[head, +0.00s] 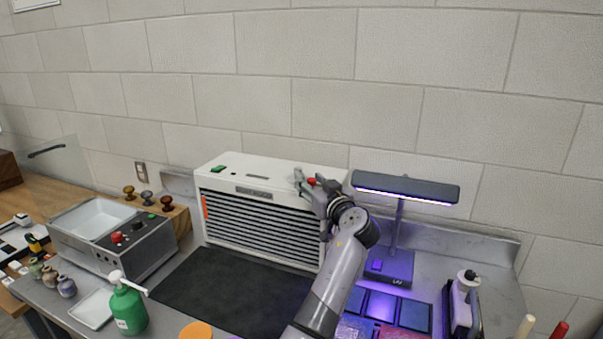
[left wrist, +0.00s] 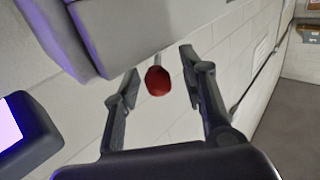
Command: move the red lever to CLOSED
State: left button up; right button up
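The red lever (head: 311,181) shows as a small red knob at the top right end of the white slatted cabinet (head: 222,219) in the head view. In the left wrist view its red knob (left wrist: 158,82) sits on a thin pale stem between my fingers. My left gripper (head: 313,185) is at the knob, and its fingers are open on either side of it with gaps visible in the left wrist view (left wrist: 160,68). The gripper hides much of the lever in the head view. I cannot read any CLOSED mark. My right gripper is not in view.
A lamp (head: 405,187) with a lit violet bar stands close to the right of my left gripper. A dark mat (head: 215,292) lies before the cabinet. A green pump bottle (head: 128,311) and a grey sink unit (head: 140,249) stand left. The wall is behind.

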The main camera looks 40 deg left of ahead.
pick_arm(q)
jog(key=shift+w, duration=0.1)
jog(key=shift+r, duration=0.1)
jog(key=shift+d, duration=0.1)
jog(key=shift+c, duration=0.3)
grip_shut()
dwell(0.5)
